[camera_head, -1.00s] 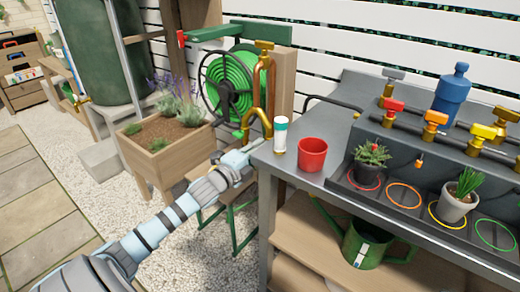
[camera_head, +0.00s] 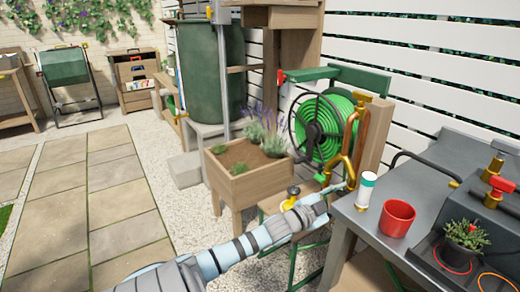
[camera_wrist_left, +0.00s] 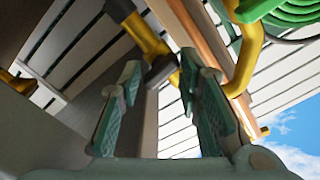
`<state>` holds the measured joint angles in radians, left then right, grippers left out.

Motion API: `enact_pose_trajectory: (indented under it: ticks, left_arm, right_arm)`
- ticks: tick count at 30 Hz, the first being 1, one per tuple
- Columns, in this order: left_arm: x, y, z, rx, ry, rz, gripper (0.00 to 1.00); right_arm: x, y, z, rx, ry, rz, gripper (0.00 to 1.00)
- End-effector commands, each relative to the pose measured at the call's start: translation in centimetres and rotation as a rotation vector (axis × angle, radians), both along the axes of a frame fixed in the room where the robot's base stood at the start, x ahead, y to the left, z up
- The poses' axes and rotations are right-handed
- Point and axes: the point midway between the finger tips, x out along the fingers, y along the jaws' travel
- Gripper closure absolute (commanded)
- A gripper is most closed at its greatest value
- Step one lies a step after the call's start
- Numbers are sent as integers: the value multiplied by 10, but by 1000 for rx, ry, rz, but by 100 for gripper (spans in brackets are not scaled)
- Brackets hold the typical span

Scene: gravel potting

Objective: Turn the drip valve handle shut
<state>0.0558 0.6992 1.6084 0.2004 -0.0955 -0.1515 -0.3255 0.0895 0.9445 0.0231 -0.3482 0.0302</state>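A red valve handle (camera_head: 501,184) stands on the bench's pipe rail at the right edge of the head view. A brass handle (camera_head: 365,97) tops the copper standpipe (camera_head: 360,145) beside the hose reel. I cannot tell which is the drip valve handle. My left gripper (camera_head: 346,189) is by the bench's left corner, just below the brass spout (camera_head: 345,162). In the left wrist view, its fingers (camera_wrist_left: 160,78) are open, with no object held between them. A brass fitting (camera_wrist_left: 153,62) shows beyond the fingertips, and a brass pipe (camera_wrist_left: 246,62) is at right. My right gripper is out of view.
A white bottle with a green cap (camera_head: 366,190) and a red pot (camera_head: 397,219) stand on the grey bench (camera_head: 418,175). A potted plant (camera_head: 466,236) is farther right. A wooden planter (camera_head: 247,187) stands behind my left arm. The paving at left is clear.

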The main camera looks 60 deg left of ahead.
Motion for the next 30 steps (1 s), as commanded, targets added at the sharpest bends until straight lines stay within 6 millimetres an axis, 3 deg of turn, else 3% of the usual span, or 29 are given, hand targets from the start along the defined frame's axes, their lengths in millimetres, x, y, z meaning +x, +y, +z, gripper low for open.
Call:
enact_pose_trajectory:
  ticks: [1, 4, 6, 10, 20, 23, 30]
  left_arm:
    - [0, 1, 10, -216, -1, 2, 69]
    - [0, 3, 6, -672, -14, 2, 69]
    - [-17, 3, 13, -661, -8, 6, 69]
    - [-52, 1, 14, -655, -6, 4, 69]
    - [-151, -1, 6, -650, -6, 4, 69]
    - [-157, 4, -21, -633, 82, 76, 69]
    - [-196, 5, -84, -595, 311, 218, 69]
  right_arm:
    - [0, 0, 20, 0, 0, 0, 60]
    - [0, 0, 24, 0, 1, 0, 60]
    - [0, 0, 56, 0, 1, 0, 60]
    - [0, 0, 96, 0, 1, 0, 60]
    - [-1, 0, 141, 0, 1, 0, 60]
    - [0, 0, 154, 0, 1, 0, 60]
    - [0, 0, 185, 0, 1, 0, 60]
